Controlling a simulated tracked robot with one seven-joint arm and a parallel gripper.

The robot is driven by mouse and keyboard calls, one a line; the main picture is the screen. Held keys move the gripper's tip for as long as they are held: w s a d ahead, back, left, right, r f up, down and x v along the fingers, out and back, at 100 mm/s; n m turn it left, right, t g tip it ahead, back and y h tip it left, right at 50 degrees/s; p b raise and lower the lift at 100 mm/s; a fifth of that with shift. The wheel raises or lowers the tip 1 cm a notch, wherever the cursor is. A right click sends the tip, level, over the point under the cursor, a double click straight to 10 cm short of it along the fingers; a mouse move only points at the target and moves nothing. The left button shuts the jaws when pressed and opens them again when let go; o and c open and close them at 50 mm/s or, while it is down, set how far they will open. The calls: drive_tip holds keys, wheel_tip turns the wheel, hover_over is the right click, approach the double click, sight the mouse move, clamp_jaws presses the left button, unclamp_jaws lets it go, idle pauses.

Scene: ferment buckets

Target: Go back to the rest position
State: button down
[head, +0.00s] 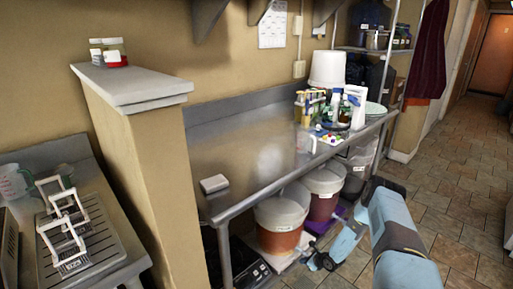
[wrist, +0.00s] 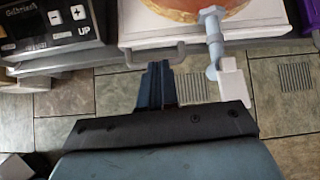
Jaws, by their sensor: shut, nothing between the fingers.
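My gripper (wrist: 156,68) shows in the wrist view with its two dark fingers together and nothing between them. It is low, over the tiled floor, in front of a white tray (wrist: 140,24) and apart from it. In the head view my blue-grey arm reaches down at the lower right, and my gripper (head: 314,263) is low beside the steel bench; its fingers are small there. An orange-brown bucket (wrist: 190,5) stands on the tray, with a pale tap (wrist: 214,45) sticking out to the right of my fingers.
A scale with buttons (wrist: 50,30) lies left of the tray. Under the bench (head: 240,160) stand lidded buckets (head: 278,238) (head: 323,200). Bottles and a white bucket (head: 327,70) crowd the bench's far end. The tiled floor (head: 465,190) at right is free.

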drive_tip(key=w+d+r+n, duration=0.3)
drive_tip(key=d+r, duration=0.1)
drive_tip(key=r, duration=0.6)
drive_tip(key=w+d+r+n+h, duration=0.1)
drive_tip(key=w+d+r+n, duration=0.2)
drive_tip(key=r, duration=0.7)
drive_tip(key=w+d+r+n, duration=0.2)
drive_tip(key=w+d+r, duration=0.2)
drive_tip(key=r, duration=0.7)
drive_tip(key=s+a+r+n, duration=0.2)
drive_tip(key=a+r+n, duration=0.1)
drive_tip(key=r, duration=1)
drive_tip(key=s+a+r+n, duration=0.2)
drive_tip(key=a+r+n, duration=0.15)
drive_tip(key=r, duration=0.85)
drive_tip(key=s+a+r+n+g, duration=0.1)
drive_tip(key=s+a+r+n, duration=0.35)
drive_tip(key=s+r, duration=0.6)
drive_tip(key=s+a+r+n+g, duration=0.1)
drive_tip(key=s+a+r+n, duration=0.3)
drive_tip(key=s+r, duration=0.7)
drive_tip(key=s+r+n+h, duration=0.2)
drive_tip(key=s, duration=1.1)
drive_tip(key=s+r+n+h, duration=0.2)
drive_tip(key=s+r, duration=0.1)
drive_tip(key=s, duration=1)
drive_tip(key=shift+s+d+r+t+h, duration=0.2)
drive_tip(key=shift+s+r+t+h, duration=0.05)
drive_tip(key=shift+r+t+h, duration=0.15)
